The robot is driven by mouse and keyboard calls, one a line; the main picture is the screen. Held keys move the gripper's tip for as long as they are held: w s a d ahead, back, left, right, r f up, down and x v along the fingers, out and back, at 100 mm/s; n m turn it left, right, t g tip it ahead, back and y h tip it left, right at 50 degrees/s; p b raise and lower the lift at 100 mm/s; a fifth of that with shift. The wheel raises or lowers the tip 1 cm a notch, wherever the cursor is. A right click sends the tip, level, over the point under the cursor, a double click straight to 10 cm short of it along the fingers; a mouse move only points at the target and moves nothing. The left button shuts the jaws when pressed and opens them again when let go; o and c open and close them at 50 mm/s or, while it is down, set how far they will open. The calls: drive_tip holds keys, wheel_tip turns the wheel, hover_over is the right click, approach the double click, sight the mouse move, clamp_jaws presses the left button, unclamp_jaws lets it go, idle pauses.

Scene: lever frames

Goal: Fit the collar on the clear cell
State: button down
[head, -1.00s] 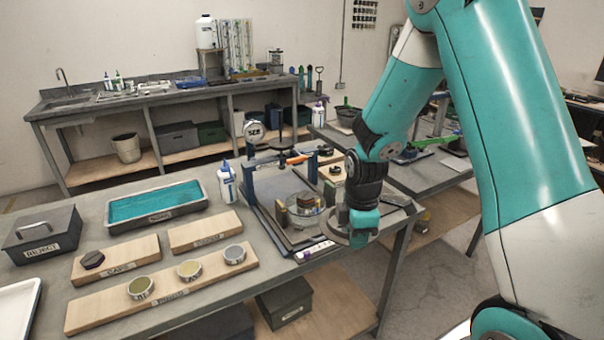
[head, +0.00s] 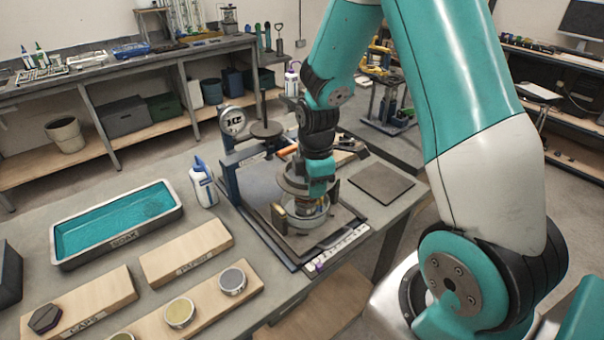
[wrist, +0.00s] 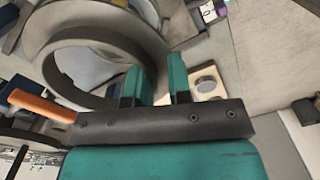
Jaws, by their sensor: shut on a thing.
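The collar (head: 288,186) is a grey ring. My gripper (head: 319,188) is shut on its wall and holds it roughly level above the clear cell. In the wrist view the teal fingers (wrist: 154,82) pinch the near edge of the ring (wrist: 100,72), whose round opening shows pale surfaces beyond. The clear cell (head: 303,218) is a low glassy cylinder on a dark plate between short brown blocks. Its upper part is partly hidden by the collar and gripper. The collar looks apart from the cell, but I cannot tell the exact gap or whether they are centred.
A dial-gauge stand (head: 232,125) with an orange handle (head: 283,152) rises close behind the cell. A white bottle (head: 203,184) stands left of it. A dark square mat (head: 381,186) lies right.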

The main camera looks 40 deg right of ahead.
drive_tip(key=shift+w+f, duration=0.15)
drive_tip(key=shift+w, duration=0.15)
drive_tip(key=shift+f+b, duration=3.15)
drive_tip(key=shift+f, duration=0.6)
drive_tip(key=shift+s+f, duration=0.1)
drive_tip(key=shift+f, duration=0.2)
drive_tip(key=c, duration=1)
unclamp_jaws()
drive_tip(key=shift+o, duration=0.2)
drive_tip(key=shift+r, duration=0.1)
